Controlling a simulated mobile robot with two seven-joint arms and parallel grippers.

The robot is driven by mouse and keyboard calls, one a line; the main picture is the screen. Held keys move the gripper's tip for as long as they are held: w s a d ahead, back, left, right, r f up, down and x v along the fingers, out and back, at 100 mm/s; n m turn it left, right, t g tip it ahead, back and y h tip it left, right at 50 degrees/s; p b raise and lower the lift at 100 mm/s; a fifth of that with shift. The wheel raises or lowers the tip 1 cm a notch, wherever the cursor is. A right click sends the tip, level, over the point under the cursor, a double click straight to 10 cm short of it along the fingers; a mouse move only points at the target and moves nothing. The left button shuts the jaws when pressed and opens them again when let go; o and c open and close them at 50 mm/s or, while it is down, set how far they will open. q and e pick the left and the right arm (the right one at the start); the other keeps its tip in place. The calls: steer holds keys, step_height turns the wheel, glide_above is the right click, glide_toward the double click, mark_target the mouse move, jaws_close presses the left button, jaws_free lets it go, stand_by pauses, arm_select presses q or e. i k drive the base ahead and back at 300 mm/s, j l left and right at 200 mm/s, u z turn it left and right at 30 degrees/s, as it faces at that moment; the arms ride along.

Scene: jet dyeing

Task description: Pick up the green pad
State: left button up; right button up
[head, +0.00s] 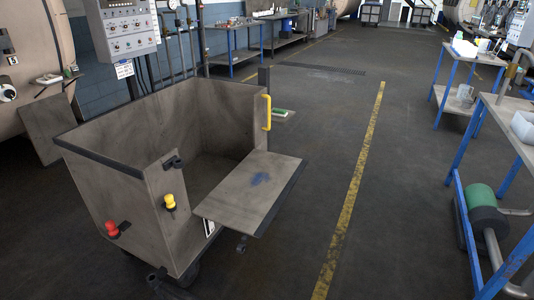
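No thing in view is clearly the green pad. A small flat green and white item (281,113) shows low behind the cart, to the right of its yellow handle; it is too small to tell what it is. Neither of my grippers is in the head view.
A grey metal cart (120,195) with its front flap (250,188) folded out stands at the left. Blue-legged tables (515,122) line the right edge, with a green motor (482,212) under the nearest. The floor along the yellow line (350,200) is clear.

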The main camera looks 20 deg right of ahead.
mark_target(281, 112)
steer(key=i+l+z, duration=0.15)
steer(key=z, duration=1.2)
steer(key=i+l, duration=0.15)
steer(key=i, duration=2.8)
steer(key=i+l, duration=0.15)
steer(key=i, duration=2.75)
steer(key=l+z, duration=0.05)
steer(key=l, duration=0.05)
